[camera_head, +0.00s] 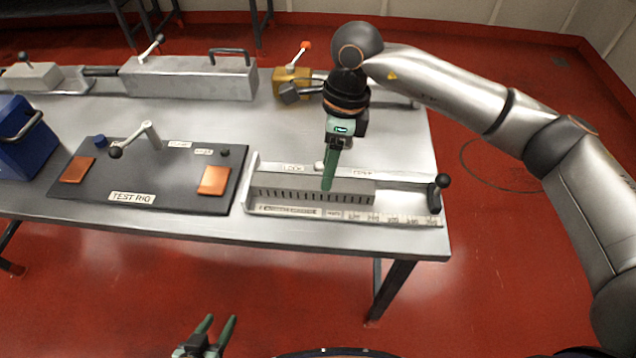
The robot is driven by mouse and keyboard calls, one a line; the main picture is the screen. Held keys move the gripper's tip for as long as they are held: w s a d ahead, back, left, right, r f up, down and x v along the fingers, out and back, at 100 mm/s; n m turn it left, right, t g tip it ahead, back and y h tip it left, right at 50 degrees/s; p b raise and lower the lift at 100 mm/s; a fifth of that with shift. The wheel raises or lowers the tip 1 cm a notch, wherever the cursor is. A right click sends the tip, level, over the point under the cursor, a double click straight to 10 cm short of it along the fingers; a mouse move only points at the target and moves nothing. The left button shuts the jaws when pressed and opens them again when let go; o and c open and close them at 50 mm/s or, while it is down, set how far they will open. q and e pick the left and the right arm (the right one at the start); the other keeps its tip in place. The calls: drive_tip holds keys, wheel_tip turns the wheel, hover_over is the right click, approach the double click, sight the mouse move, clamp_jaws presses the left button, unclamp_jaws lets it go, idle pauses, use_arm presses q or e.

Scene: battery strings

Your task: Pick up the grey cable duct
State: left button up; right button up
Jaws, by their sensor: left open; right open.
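The grey cable duct (285,184) is a long slotted bar. It lies in a pale labelled tray-like fixture (405,215) at the front right of the table. My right gripper (328,184) points down over the duct, its green fingers overlapping the duct's middle in the picture. The fingers are seen nearly edge-on, and the gripper is open. I cannot tell whether the fingers touch the duct. My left gripper (219,330) is open and empty at the bottom of the picture, in front of the table.
A dark test rig board (130,197) with copper pads and a lever lies left of the fixture. A black-knobbed handle (438,184) stands at the fixture's right end. A yellow block (291,80), a long grey box (190,80) and a blue box (22,135) stand on the table.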

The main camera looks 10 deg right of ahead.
sight(345, 185)
drive_tip(key=w+d+h, duration=0.2)
drive_tip(key=d, duration=0.2)
drive_tip(key=shift+t, duration=0.4)
drive_tip(key=f, duration=0.3)
drive_tip(key=f+p, duration=0.1)
drive_tip(key=f, duration=0.2)
drive_tip(key=shift+w+f, duration=0.2)
drive_tip(key=shift+f, duration=0.15)
wheel_tip(345, 185, down, 4)
drive_tip(key=shift+d+f, duration=0.1)
drive_tip(key=shift+c, duration=0.2)
drive_tip(key=shift+w, duration=0.1)
clamp_jaws()
